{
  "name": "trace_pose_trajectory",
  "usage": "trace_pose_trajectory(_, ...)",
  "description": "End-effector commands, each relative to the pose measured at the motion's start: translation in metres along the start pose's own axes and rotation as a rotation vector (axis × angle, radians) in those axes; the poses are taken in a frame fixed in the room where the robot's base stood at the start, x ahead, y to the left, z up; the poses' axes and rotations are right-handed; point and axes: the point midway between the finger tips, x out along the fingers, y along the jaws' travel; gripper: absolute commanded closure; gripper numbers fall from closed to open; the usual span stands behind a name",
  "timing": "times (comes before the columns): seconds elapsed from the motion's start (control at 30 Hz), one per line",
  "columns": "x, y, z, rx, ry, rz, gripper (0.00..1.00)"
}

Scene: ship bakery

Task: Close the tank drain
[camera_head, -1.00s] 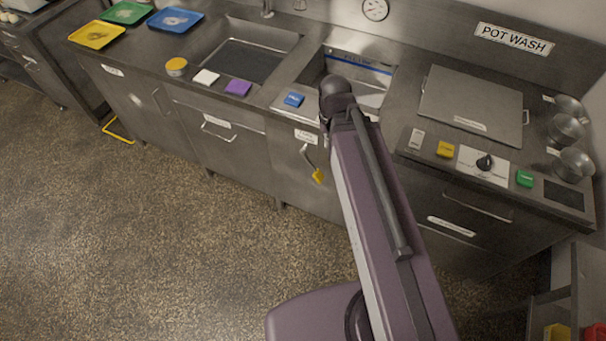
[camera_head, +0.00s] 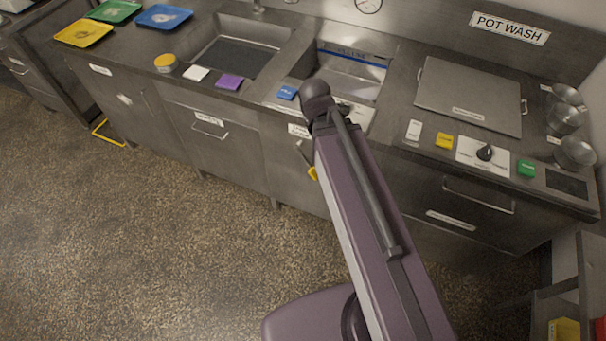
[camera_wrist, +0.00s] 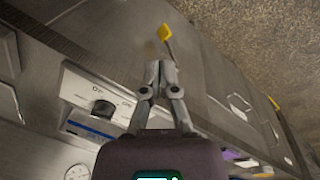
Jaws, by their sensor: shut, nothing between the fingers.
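The drain lever with its yellow handle (camera_head: 313,173) hangs on the cabinet front below the sink tank (camera_head: 352,68), partly hidden by my arm in the head view. In the wrist view the yellow handle (camera_wrist: 165,32) is just beyond my gripper (camera_wrist: 158,68), at the end of a thin rod. My gripper's fingers are together and empty; a gap from the handle seems to show, but its depth is unclear. In the head view my gripper is hidden behind my arm. The tank has a blue line on its back wall.
A white panel with a black knob (camera_wrist: 103,108) is left of my gripper in the wrist view. A blue sponge (camera_head: 287,92) and a purple sponge (camera_head: 230,82) lie on the counter edge. The floor (camera_head: 150,230) in front is clear.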

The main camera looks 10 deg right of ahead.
Motion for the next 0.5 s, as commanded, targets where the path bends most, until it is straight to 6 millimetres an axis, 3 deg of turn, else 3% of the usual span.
trace_pose_trajectory(0.03, 0.020, -0.003, -0.002, -0.016, 0.003, 0.023, 1.00)
trace_pose_trajectory(0.5, 0.102, -0.005, -0.015, -0.176, 0.035, 0.278, 1.00)
